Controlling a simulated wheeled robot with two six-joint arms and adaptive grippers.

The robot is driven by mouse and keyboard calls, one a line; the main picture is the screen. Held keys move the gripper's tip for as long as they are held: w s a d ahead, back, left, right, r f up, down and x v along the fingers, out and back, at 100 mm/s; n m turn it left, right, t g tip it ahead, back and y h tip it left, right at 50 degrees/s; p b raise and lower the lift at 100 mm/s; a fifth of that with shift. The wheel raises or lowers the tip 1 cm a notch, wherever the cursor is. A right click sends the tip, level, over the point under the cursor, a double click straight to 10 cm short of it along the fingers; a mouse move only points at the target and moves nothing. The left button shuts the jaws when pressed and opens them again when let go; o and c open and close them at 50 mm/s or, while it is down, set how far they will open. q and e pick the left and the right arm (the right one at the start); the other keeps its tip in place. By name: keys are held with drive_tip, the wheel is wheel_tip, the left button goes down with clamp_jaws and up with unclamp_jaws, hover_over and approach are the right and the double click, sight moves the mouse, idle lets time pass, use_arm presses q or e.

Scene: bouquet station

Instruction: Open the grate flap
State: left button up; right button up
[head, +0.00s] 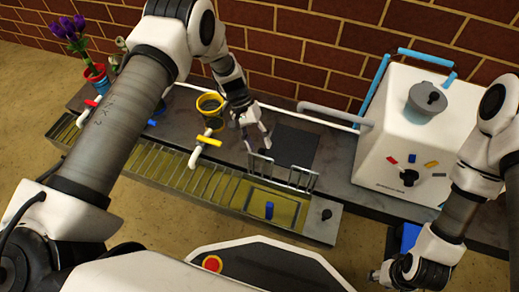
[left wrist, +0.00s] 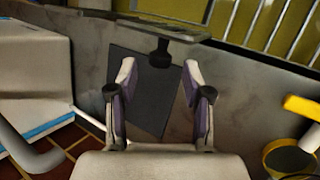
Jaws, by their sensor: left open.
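The grate (head: 165,168) is a long slatted trough along the counter's front. At its right end is a flat olive panel that looks like the flap (head: 285,205), lying level with a small blue handle (head: 269,209) on it. My left gripper (head: 262,142) is open and empty above the counter, behind the flap and apart from it. In the left wrist view its two fingers (left wrist: 160,95) are spread over a dark mat (left wrist: 145,75), with the grate slats (left wrist: 270,25) at the top right. My right gripper (head: 388,272) is low at the right; its fingers are unclear.
Two upright wire rails (head: 300,179) stand behind the flap. A black knob (head: 326,214) is on the trough's end plate. A yellow tap (head: 208,141) and yellow ring cup (head: 211,103) stand left of my left gripper. A white machine (head: 405,130) stands right.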

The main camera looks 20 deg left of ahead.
sight(259, 157)
use_arm(q)
drive_tip(key=shift+x, duration=0.8)
use_arm(e)
drive_tip(key=shift+f, duration=0.4)
use_arm(q)
clamp_jaws()
drive_tip(key=s+p, duration=0.1)
drive_tip(key=p, duration=0.1)
drive_tip(key=s+r+p, duration=0.1)
drive_tip(key=p, duration=0.1)
drive_tip(key=shift+s+r, duration=0.1)
drive_tip(key=shift+s, duration=0.3)
drive_tip(key=shift+f, duration=0.25)
unclamp_jaws()
use_arm(e)
wheel_tip(259, 157, up, 4)
drive_tip(key=shift+s+r, duration=0.1)
